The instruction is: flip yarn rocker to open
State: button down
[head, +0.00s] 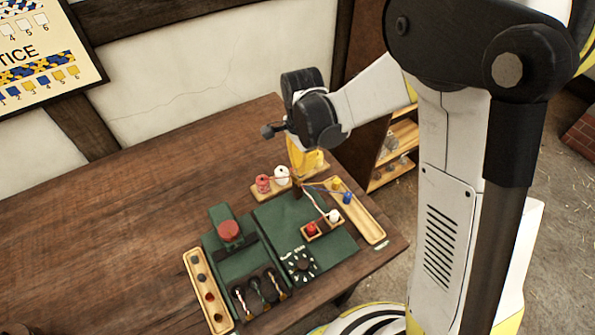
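A green machine (289,213) stands on the wooden table. It has a red knob (229,231), a black dial with pale marks (300,265) and a row of dark levers or switches (262,291) along its front. Which part is the yarn rocker, and how it is set, is too small to tell. Coloured yarn strands (313,199) meet near the back of the machine, under my gripper.
A long wooden tray (372,226) with a blue spool (347,198) lies at the right table edge. A small box (323,230) holds red and white spools. Another tray (194,271) with small balls is at the left. The table's left side is bare.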

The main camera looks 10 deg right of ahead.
jog(key=shift+f+b, duration=1.4)
jog(key=shift+f, duration=0.3)
jog(key=shift+r, duration=0.1)
jog(key=shift+r+p, duration=2.7)
jog(key=shift+r, duration=1.2)
jog(key=shift+s+d+r, duration=0.1)
jog(key=shift+d+r, duration=0.05)
jog(key=shift+r, duration=0.1)
jog(key=s+d+r+n+t+b, duration=0.3)
jog(key=s+d+n+b, duration=0.1)
jog(key=s+d+n, duration=0.1)
jog(key=s+d+r+n+t+b, duration=0.3)
jog(key=s+d+r+n+t, duration=0.1)
jog(key=s+n, duration=0.4)
jog(key=shift+s+d+b, duration=0.4)
jog(key=shift+s+d, duration=0.15)
jog(key=shift+s, duration=0.35)
